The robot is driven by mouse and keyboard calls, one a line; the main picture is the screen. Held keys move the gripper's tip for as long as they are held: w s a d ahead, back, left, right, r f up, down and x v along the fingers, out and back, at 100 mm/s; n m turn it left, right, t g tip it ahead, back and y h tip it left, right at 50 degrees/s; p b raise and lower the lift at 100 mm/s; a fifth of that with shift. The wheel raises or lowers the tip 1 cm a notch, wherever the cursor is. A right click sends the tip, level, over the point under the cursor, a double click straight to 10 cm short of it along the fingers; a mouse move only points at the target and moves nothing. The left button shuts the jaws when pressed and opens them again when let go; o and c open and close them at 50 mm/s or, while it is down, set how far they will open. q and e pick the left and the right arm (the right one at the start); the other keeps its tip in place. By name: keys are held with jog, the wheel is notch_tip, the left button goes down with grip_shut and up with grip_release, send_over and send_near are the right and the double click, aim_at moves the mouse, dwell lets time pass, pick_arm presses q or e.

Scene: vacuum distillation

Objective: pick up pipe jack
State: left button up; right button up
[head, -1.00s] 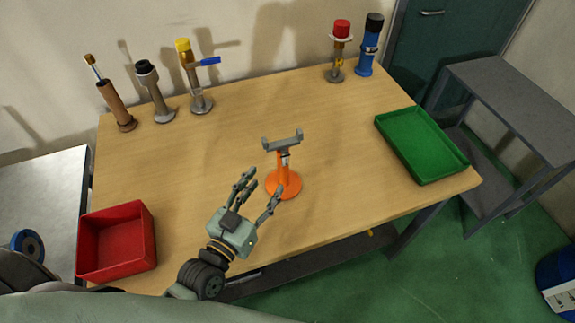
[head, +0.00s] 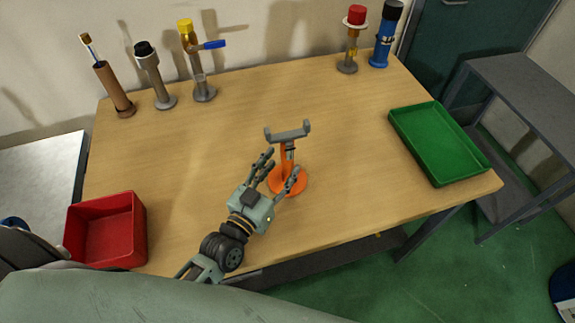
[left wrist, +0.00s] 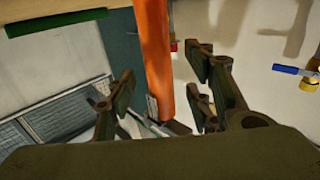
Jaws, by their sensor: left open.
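The pipe jack (head: 287,132) stands upright near the middle of the table, with an orange round base, an orange stem and a grey forked cradle on top. My left gripper (head: 279,170) is open at the jack's near left side, its fingers spread toward the stem and hiding part of it and the base. In the left wrist view the orange stem (left wrist: 153,60) runs between the open fingers (left wrist: 165,75). I cannot tell whether a finger touches it. My right gripper is not in view.
A red bin (head: 106,230) sits at the front left of the wooden table (head: 215,135), and a green tray (head: 438,142) at the right. Several upright pipe fittings stand along the back edge. The table around the jack is clear.

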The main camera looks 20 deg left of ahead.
aim_at(284, 163)
pick_arm(q)
jog(key=x, duration=0.3)
jog(key=shift+w+d+p, duration=0.15)
jog(key=shift+w+p, duration=0.15)
jog(key=shift+w, duration=0.05)
grip_shut()
dwell(0.4)
jog(key=shift+r, duration=0.2)
